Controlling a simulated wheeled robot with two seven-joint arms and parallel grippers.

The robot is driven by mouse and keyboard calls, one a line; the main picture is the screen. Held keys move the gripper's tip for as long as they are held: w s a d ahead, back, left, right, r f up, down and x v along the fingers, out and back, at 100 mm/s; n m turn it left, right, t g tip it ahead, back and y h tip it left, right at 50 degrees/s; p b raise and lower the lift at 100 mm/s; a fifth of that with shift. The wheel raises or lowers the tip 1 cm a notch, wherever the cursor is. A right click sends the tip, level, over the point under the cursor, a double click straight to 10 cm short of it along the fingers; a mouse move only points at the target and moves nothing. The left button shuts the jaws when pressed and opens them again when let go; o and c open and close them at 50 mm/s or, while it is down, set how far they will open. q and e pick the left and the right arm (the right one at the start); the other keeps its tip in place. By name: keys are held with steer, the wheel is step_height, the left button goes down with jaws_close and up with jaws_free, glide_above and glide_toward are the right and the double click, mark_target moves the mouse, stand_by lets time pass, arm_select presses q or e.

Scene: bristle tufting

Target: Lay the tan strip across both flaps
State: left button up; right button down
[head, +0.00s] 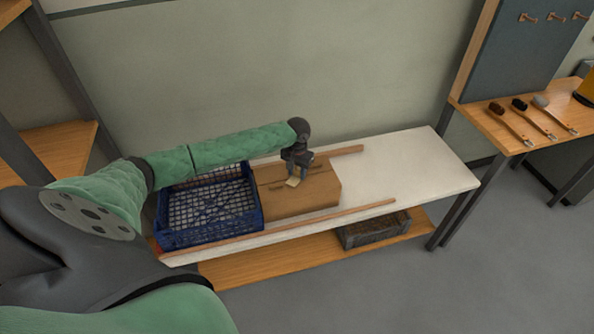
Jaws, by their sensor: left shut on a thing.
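A brown cardboard box (322,197) stands on the white bench top, right of a blue crate. Its top flaps look closed, with darker lines running across them; the seam is partly hidden by my gripper. My left gripper (295,175) is over the middle of the box top, pointing down. It is shut on a small pale tan strip (292,182), which is at or just above the flaps; I cannot tell whether it touches them. My right gripper is not in view.
The blue lattice crate (208,205) is directly left of the box. Wooden rails run along the bench's back and front (350,212). The white bench top (415,175) is clear at right. A dark bin (373,232) sits on the lower shelf. Several brushes (528,113) lie on the right table.

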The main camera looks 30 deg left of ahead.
mark_target(297, 171)
arm_select(q)
steer(key=shift+f, duration=0.1)
steer(key=o, duration=1)
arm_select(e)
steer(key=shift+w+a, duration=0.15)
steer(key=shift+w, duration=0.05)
arm_select(q)
steer(key=shift+r, duration=0.3)
steer(key=shift+r+b, duration=1.2)
steer(key=shift+r, duration=2.35)
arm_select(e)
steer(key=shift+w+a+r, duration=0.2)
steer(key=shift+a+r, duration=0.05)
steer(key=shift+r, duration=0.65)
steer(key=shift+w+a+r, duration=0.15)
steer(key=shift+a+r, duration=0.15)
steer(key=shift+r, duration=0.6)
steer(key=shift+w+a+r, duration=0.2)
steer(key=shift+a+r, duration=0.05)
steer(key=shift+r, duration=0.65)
